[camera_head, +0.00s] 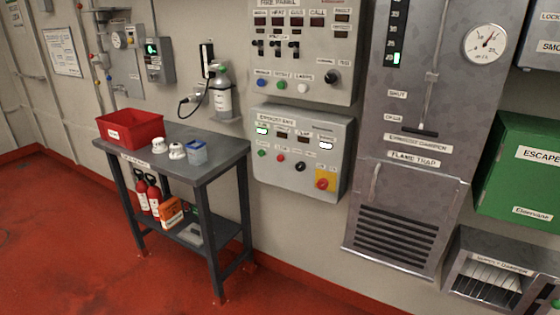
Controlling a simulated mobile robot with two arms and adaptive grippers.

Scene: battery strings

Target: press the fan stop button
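A grey control box (303,155) hangs on the wall right of the table; its title label is too small to read surely. It carries a green button (262,153), a small red button (281,158), a black knob (300,167) and a large red button (322,184) on a yellow plate. Small labels sit by the buttons, too blurred to tell which one says fan stop. Several indicators are on its upper part, with a green one lit at left and a white one lit at right. Neither gripper shows in this view, and nothing covers the box.
The fire panel (303,88) is above the box. The exhaust damper and flame trap cabinet (412,150) stands at its right. A grey table (222,152) with a red bin (130,127) stands at left. A green escape box (515,170) is far right. Red floor (90,250) is clear in front.

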